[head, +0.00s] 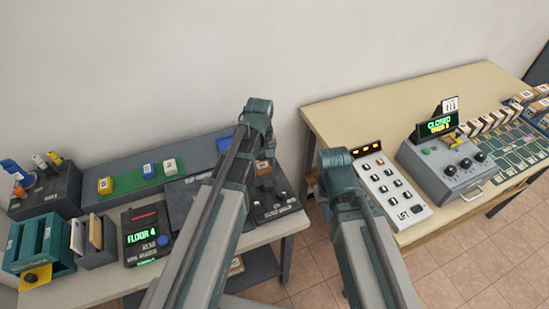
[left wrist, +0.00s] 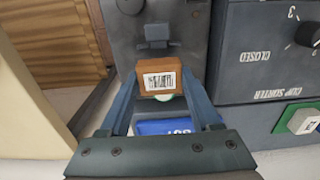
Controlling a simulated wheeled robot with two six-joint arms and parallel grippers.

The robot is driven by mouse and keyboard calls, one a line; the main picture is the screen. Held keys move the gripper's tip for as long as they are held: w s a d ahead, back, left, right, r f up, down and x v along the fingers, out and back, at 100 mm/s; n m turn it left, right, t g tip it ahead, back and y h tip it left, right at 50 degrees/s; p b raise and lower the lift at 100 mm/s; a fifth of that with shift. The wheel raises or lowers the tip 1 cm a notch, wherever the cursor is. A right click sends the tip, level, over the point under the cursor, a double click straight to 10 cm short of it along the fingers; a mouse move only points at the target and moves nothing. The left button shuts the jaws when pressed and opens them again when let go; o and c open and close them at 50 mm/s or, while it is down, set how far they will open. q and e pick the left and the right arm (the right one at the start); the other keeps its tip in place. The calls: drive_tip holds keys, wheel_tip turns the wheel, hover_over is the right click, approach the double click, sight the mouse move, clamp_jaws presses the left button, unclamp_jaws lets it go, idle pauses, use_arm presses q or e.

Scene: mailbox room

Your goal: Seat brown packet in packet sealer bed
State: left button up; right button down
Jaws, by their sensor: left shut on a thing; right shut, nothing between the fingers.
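The brown packet (left wrist: 158,66) shows in the left wrist view with a white barcode label facing the camera. My left gripper (left wrist: 160,82) is shut on it, one finger at each side. In the head view the packet (head: 263,168) is a small brown patch beside my left arm. The dark grey unit with knobs (head: 280,205) appears to be the packet sealer. In the left wrist view its grey body (left wrist: 155,22) is just beyond the packet; the packet hides part of it, and I cannot tell whether they touch. My right arm shows, but its gripper does not.
A blue item (left wrist: 165,127) lies under the left gripper. The cup sorter (left wrist: 262,55) stands beside the grey unit. In the head view, a green strip (head: 135,178) holds small blocks. The floor panel (head: 147,235) is left; a lift panel (head: 392,188) is on the right table.

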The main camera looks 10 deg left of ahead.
sight(263, 179)
use_arm(q)
drive_tip(key=shift+r+p, duration=0.4)
drive_tip(key=shift+r, duration=0.25)
drive_tip(key=shift+f, duration=0.15)
use_arm(e)
drive_tip(key=shift+r, duration=0.55)
